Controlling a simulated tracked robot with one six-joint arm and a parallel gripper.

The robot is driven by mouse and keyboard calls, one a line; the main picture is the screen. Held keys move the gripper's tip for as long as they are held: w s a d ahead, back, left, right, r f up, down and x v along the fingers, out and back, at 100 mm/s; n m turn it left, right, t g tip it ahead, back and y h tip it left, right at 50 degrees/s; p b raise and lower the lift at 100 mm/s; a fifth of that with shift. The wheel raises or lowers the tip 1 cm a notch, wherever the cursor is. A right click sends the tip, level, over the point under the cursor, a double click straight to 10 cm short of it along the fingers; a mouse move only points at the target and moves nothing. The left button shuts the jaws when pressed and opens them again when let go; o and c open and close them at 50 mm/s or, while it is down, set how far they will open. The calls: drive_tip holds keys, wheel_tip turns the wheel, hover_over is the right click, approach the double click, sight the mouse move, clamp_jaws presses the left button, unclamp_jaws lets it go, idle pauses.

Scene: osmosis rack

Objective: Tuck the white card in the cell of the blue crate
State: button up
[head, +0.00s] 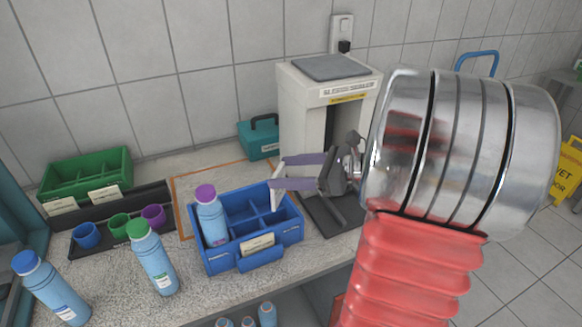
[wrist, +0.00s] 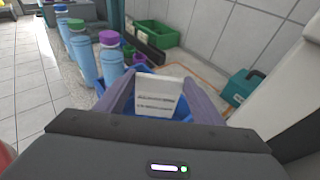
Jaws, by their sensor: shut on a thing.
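My gripper (head: 277,173) is shut on the white card (head: 278,189), which hangs upright from its fingertips. The card is over the right back part of the blue crate (head: 222,262); I cannot tell whether its lower edge is inside a cell. In the wrist view the card (wrist: 158,96) faces me between the two purple fingers and shows lines of print. Crate walls show blue around it there. A blue bottle with a purple cap (head: 211,218) stands in the crate's left side. The crate's other visible cells look empty.
A bottle with a green cap (head: 153,258) and one with a blue cap (head: 50,288) stand left of the crate. A dark rack with cups (head: 87,236) and a green crate (head: 86,172) are behind. A grey-white machine (head: 305,120) stands close at right.

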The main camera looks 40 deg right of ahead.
drive_tip(key=shift+f, duration=2.75)
drive_tip(key=shift+f, duration=2.5)
idle(1.9)
drive_tip(key=o, duration=1.4)
drive_tip(key=shift+c, duration=0.2)
drive_tip(key=shift+r, duration=0.15)
